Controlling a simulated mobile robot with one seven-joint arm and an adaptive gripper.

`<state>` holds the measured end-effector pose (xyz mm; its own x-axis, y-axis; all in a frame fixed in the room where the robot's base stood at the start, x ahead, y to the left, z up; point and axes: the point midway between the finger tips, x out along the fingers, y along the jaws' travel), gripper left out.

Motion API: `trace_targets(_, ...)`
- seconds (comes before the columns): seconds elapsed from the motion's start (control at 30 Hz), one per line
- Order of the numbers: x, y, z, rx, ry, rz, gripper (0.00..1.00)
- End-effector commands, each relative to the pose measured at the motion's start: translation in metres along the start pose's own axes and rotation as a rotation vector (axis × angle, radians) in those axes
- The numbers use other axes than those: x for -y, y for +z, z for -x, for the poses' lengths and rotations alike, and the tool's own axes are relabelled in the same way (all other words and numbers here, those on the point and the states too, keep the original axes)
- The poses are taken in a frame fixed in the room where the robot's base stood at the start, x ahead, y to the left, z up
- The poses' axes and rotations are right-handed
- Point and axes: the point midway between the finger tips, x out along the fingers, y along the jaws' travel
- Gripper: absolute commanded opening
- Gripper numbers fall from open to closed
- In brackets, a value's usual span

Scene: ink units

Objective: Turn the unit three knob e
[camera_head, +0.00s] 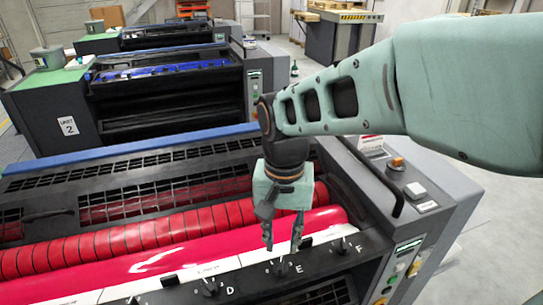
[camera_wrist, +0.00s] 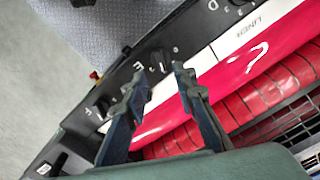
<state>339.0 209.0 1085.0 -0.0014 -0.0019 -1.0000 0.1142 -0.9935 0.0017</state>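Knob E (camera_head: 279,268) is a small dark knob on the black front rail of the nearest ink unit (camera_head: 118,162), next to a white letter E. In the wrist view, knob E (camera_wrist: 158,62) shows between and just beyond my fingertips, with its letter beside it. My gripper (camera_head: 283,248) points down above the knob, its two fingers apart. In the wrist view, my gripper (camera_wrist: 160,74) is open with nothing held. The fingertips appear close to the knob; I cannot tell whether they touch it.
Knob D (camera_head: 210,287) and knob F (camera_head: 341,246) flank knob E on the same rail. The red ink rollers (camera_head: 130,238) lie just behind the rail. A side console (camera_head: 405,190) with buttons stands at the right. Unit 2 (camera_head: 55,115) is farther back.

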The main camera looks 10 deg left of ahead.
Motion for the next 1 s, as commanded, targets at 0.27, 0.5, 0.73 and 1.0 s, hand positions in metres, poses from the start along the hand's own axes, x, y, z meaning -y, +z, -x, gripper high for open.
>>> trace_targets(0.27, 0.004, 0.001, -0.043, -0.008, -0.005, 0.009, 0.25)
trace_targets(0.5, 0.002, 0.001, -0.067, -0.003, -0.003, 0.005, 0.25)
trace_targets(0.73, 0.001, 0.001, -0.070, 0.000, -0.001, 0.002, 0.25)
trace_targets(1.0, 0.000, 0.000, -0.070, 0.000, -0.001, 0.000, 0.09)
